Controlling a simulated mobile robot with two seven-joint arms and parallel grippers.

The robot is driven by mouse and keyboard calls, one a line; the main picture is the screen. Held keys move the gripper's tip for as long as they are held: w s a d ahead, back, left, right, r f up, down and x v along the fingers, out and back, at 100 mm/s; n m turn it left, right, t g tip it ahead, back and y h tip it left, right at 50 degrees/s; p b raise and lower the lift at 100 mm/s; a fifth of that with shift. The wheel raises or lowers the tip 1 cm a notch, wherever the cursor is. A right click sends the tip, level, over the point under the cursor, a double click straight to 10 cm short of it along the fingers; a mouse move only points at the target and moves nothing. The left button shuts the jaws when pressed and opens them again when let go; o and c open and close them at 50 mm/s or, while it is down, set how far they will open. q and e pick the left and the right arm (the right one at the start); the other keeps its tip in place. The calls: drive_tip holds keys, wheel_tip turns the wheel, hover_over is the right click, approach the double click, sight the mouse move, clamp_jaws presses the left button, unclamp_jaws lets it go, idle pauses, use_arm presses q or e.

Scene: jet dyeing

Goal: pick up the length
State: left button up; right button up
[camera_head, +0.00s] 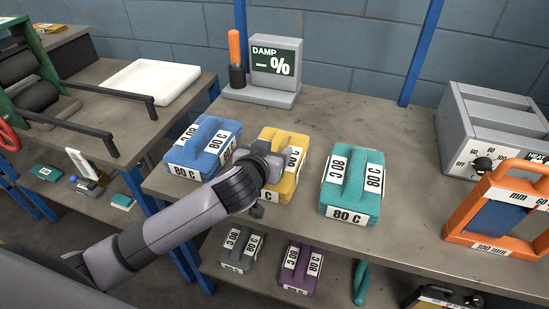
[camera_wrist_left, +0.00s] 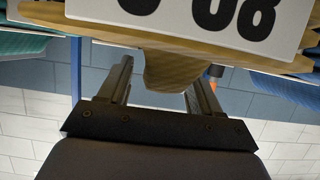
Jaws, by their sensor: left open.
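Several folded cloth lengths with "80 C" labels lie on the table: a blue one (camera_head: 205,146), a yellow one (camera_head: 286,177) and a teal one (camera_head: 352,182). Each has a raised ridge along its top. My left gripper (camera_head: 268,168) is at the yellow length and hides part of its near left side. In the left wrist view the open fingers (camera_wrist_left: 160,80) stand either side of a ridge-like part of the yellow length (camera_wrist_left: 165,68). I cannot tell whether they touch it. My right gripper is not in view.
A grey damp meter (camera_head: 266,85) stands behind the lengths. A grey heater-like box (camera_head: 490,130) and an orange frame (camera_head: 500,215) are at the right. Grey (camera_head: 240,249) and purple (camera_head: 300,267) lengths lie on the shelf below. A white tray (camera_head: 140,80) is at the left.

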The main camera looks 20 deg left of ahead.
use_arm(q)
clamp_jaws()
